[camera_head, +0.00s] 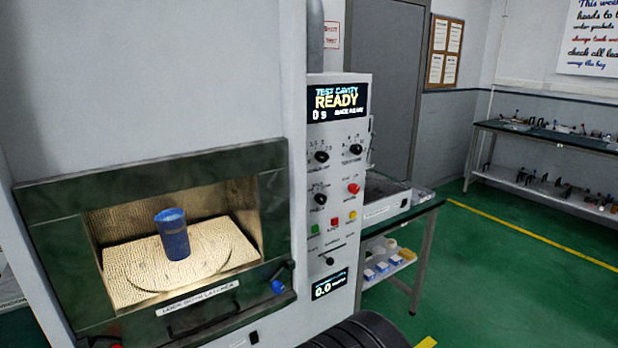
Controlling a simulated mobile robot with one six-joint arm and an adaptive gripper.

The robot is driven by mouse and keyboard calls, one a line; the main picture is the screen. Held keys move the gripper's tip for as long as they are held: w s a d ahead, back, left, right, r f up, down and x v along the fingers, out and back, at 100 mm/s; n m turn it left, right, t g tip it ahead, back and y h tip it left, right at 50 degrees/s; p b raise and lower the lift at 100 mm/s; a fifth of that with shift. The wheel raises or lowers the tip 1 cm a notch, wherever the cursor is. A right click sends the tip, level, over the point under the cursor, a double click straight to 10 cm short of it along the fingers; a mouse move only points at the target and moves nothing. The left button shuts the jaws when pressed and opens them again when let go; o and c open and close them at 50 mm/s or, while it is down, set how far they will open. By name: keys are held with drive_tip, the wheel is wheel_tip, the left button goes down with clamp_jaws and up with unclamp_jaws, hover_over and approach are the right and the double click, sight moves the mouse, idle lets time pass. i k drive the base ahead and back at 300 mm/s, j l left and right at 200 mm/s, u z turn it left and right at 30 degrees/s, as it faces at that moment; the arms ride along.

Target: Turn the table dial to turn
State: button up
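A grey control panel (337,215) stands right of the open cavity. It carries several black knobs: an upper left dial (321,156), an upper right dial (356,149), a middle left dial (320,198) and a lower knob (329,261) below the coloured buttons. Their labels are too small to read, so I cannot tell which is the table dial or its setting. The panel's top display (337,101) reads "TEST CAVITY READY" and "0 s". My gripper is not in view.
A blue cup (173,234) stands upright on the cavity's round turntable (211,268). A blue-ended latch (279,282) sits below the cavity's right side. A red knob (353,188) is on the panel. A dark ribbed shape (362,333) shows at the bottom. Green floor (490,290) is clear at right.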

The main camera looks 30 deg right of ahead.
sight(321, 198)
drive_tip(key=i+l+u, duration=0.1)
drive_tip(key=l, duration=0.2)
drive_tip(key=i+l+u, duration=0.1)
drive_tip(key=l, duration=0.25)
drive_tip(key=i+l+u, duration=0.1)
drive_tip(key=l, duration=0.25)
drive_tip(key=i+l+u, duration=0.1)
drive_tip(key=k+l+u, duration=0.2)
drive_tip(key=i+l+z, duration=0.15)
drive_tip(key=i, duration=0.15)
